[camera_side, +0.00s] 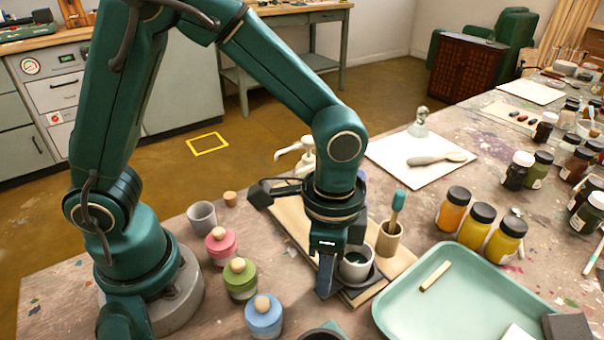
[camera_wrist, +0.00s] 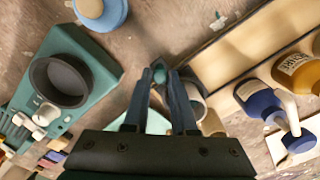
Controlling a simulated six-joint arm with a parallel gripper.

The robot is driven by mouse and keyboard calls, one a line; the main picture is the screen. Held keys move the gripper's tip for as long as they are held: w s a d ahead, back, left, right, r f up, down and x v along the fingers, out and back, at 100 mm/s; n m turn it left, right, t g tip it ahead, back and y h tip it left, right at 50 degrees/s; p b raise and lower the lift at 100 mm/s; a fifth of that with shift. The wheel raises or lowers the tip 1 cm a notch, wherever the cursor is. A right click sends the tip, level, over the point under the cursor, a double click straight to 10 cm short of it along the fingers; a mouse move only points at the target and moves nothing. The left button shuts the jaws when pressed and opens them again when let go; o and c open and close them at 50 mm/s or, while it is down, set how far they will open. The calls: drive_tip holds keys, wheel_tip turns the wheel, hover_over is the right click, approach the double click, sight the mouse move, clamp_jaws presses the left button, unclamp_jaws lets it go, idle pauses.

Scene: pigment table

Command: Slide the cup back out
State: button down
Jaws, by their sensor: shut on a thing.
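The cup (camera_side: 355,268) is pale grey with a dark teal inside. It stands upright on a dark square pad (camera_side: 366,290) over the wooden board (camera_side: 289,219). My gripper (camera_side: 325,290) is low at the left of the cup. In the wrist view its fingertips are close together on a small teal rounded piece (camera_wrist: 160,72). I cannot tell whether that piece belongs to the cup. The cup shows partly behind the right finger in the wrist view (camera_wrist: 199,93).
A tan holder with a teal-tipped brush (camera_side: 390,240) stands close behind the cup. A mint tray (camera_side: 478,300) lies to the right. Pink (camera_side: 220,246), green (camera_side: 240,280) and blue (camera_side: 264,317) jars stand to the left. Yellow and orange bottles (camera_side: 477,225) are behind the tray.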

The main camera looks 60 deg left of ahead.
drive_tip(key=shift+d, duration=0.35)
drive_tip(key=c, duration=0.7)
unclamp_jaws()
drive_tip(key=shift+c, duration=0.2)
drive_tip(key=shift+a, duration=0.1)
drive_tip(key=shift+r, duration=2.6)
